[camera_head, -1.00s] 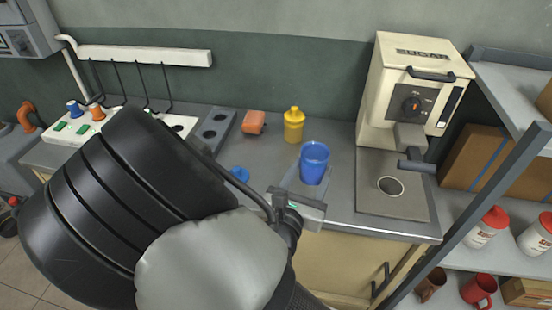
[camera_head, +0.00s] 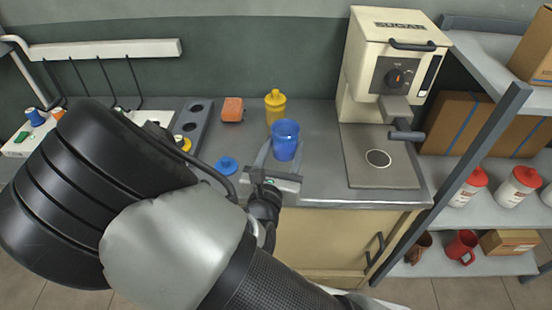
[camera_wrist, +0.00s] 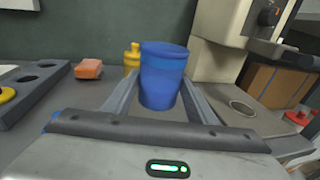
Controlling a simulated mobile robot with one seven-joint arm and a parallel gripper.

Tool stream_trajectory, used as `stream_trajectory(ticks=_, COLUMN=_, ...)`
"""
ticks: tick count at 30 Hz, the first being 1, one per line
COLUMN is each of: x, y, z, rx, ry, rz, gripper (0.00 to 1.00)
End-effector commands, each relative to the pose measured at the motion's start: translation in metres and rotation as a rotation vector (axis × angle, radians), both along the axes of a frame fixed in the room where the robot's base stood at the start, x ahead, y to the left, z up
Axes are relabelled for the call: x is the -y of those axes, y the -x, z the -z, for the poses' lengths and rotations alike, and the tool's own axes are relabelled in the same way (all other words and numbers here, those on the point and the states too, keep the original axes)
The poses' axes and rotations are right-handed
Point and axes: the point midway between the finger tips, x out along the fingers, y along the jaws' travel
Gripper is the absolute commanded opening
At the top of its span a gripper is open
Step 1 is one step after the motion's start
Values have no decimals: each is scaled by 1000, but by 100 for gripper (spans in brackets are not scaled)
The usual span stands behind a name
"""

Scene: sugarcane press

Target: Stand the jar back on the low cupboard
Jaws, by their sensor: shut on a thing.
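The blue jar (camera_head: 285,141) is upright between the fingers of my gripper (camera_head: 276,155). The gripper is shut on it, with one finger on each side, as the wrist view shows the jar (camera_wrist: 162,75) too. The jar is over the grey top of the low cupboard (camera_head: 325,185), near its front edge; I cannot tell whether its base touches the top. A round blue lid (camera_head: 227,164) lies on the cupboard top to the left of the jar.
A yellow bottle (camera_head: 275,106) stands close behind the jar. An orange block (camera_head: 232,109) and a grey holed rack (camera_head: 194,122) are farther left. A cream press machine (camera_head: 390,70) stands on the right. An open shelf (camera_head: 490,205) with red-lidded jars is beyond it.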

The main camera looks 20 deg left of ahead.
Motion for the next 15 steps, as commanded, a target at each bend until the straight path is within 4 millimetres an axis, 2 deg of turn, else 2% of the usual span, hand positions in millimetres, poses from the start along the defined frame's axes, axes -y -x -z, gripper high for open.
stream_trajectory(ticks=1, x=0, y=0, z=14, rx=1, ry=6, rz=-1, gripper=14)
stream_trajectory(ticks=3, x=0, y=0, z=25, rx=2, ry=4, rz=0, gripper=14)
stream_trajectory(ticks=11, x=0, y=0, z=45, rx=2, ry=2, rz=0, gripper=14)
stream_trajectory(ticks=15, x=-1, y=0, z=65, rx=2, ry=2, rz=-2, gripper=14)
